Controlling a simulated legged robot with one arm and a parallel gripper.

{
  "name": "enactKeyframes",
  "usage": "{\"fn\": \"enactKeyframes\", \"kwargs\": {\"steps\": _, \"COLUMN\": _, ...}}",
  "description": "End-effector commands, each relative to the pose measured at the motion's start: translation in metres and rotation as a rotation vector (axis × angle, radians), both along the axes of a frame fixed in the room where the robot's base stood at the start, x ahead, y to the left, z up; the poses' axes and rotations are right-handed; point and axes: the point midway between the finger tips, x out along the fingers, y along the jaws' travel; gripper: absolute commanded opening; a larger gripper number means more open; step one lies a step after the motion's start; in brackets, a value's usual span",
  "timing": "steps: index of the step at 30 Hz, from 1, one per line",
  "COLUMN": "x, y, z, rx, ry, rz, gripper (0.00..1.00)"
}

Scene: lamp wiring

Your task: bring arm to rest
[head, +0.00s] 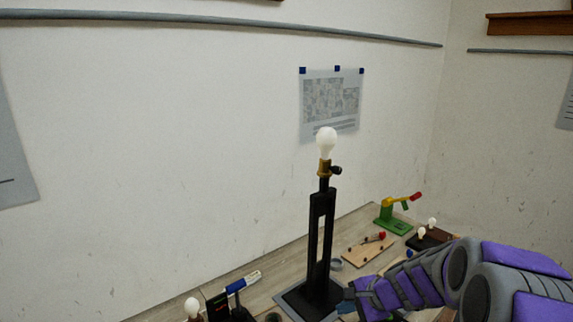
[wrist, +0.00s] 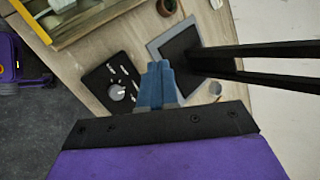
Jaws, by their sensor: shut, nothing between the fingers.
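My arm reaches in from the right in the head view, and its end lies low beside the lamp's base. In the wrist view my gripper (wrist: 158,72) has its blue fingers together, with nothing between them. A tall black lamp (head: 317,238) stands upright on the table with a white bulb (head: 326,141) in its brass socket. In the wrist view the lamp's black post (wrist: 250,55) runs off to the right of the fingers. The fingertips appear close to the lamp's square base (wrist: 175,45); I cannot tell whether they touch it.
A black panel with a dial (wrist: 117,87) lies left of the fingers. A wooden tray (wrist: 85,22) is at the table edge. In the head view a green device (head: 393,218), a wooden board (head: 366,250) and small bulbs (head: 432,222) sit at the back right. A wall stands behind.

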Motion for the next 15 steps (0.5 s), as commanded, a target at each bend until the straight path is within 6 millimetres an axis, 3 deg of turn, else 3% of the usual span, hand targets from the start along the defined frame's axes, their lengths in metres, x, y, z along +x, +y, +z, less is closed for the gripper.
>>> {"fn": "enactKeyframes", "kwargs": {"steps": 3, "x": -0.050, "y": 0.032, "z": 0.018, "rx": -0.079, "ry": 0.000, "rz": 0.194, "gripper": 0.00}}
{"fn": "enactKeyframes", "kwargs": {"steps": 6, "x": -0.094, "y": 0.051, "z": 0.026, "rx": -0.148, "ry": 0.010, "rz": 0.349, "gripper": 0.00}}
{"fn": "enactKeyframes", "kwargs": {"steps": 10, "x": -0.153, "y": 0.064, "z": 0.033, "rx": -0.238, "ry": 0.031, "rz": 0.542, "gripper": 0.00}}
{"fn": "enactKeyframes", "kwargs": {"steps": 15, "x": -0.230, "y": 0.063, "z": 0.037, "rx": -0.365, "ry": 0.070, "rz": 0.776, "gripper": 0.00}}
